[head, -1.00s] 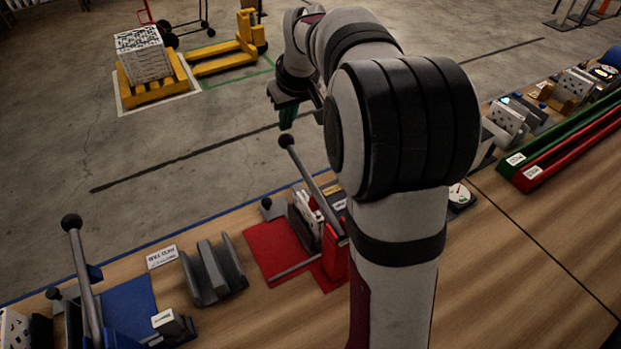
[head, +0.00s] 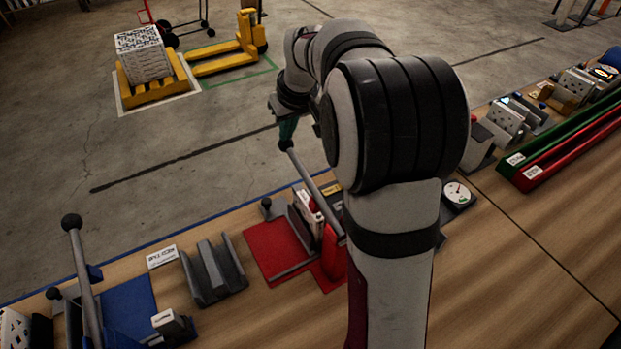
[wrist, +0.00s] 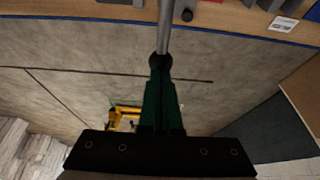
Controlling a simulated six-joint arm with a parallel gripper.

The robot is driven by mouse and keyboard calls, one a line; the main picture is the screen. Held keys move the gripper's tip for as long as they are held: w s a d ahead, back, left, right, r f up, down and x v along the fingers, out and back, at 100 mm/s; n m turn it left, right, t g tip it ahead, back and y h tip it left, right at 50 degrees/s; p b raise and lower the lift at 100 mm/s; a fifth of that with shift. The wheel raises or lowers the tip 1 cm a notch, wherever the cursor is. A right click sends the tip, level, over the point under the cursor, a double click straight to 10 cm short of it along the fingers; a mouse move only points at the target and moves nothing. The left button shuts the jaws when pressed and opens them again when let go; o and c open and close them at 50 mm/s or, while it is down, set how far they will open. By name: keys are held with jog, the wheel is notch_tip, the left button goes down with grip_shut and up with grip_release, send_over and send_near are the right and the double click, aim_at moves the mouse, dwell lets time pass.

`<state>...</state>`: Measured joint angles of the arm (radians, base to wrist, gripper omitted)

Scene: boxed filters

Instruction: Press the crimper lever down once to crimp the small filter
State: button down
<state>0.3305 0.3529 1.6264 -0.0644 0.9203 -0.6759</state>
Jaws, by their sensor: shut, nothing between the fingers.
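The red crimper (head: 272,250) stands on the bench left of my arm, with a red base and a long grey lever (head: 312,180) ending in a black ball knob (head: 285,145). The lever is tilted up toward the floor side. A white filter (head: 307,202) stands in its holder, partly hidden behind the lever. My gripper (head: 287,131) is shut and empty, its green fingers just above the knob. In the wrist view the closed fingertips (wrist: 159,72) meet or nearly meet the knob (wrist: 159,60); contact is unclear.
A blue crimper (head: 128,303) with its own raised lever (head: 84,275) stands at the left. A grey slotted rack (head: 214,272) is between the crimpers. A dial gauge (head: 457,194) and green and red rails (head: 570,135) lie right of my arm. Open floor is beyond the bench.

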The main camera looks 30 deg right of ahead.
aim_at(288, 142)
jog(key=shift+f, duration=1.75)
jog(key=shift+w+r, duration=0.1)
jog(key=shift+r, duration=5)
